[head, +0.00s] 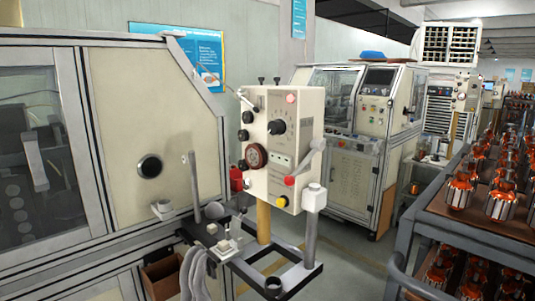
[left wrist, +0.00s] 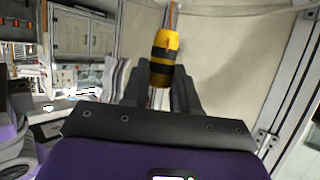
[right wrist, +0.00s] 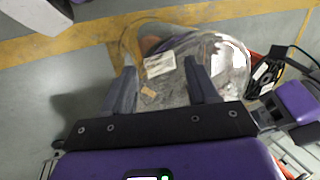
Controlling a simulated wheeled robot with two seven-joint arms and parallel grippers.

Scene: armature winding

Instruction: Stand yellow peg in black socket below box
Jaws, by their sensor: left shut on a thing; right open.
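The yellow peg (left wrist: 165,50), a yellow and black piece with a thin shaft at its top, is between the fingers of my left gripper (left wrist: 160,88), which is shut on it. The cream control box (head: 284,145) stands on a post in the middle of the head view. Below it is a black frame, with a small black cylindrical socket (head: 273,286) at its front corner. My right gripper (right wrist: 163,85) is open, with a clear dome-like thing (right wrist: 205,60) beyond or between its fingers; I cannot tell whether they touch. Neither gripper shows in the head view.
A large cream machine (head: 125,140) fills the left of the head view. Grey gloves (head: 194,272) hang by the frame, next to a brown bin (head: 160,278). A rack of copper-wound armatures (head: 460,225) stands at the right. Grey floor lies between.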

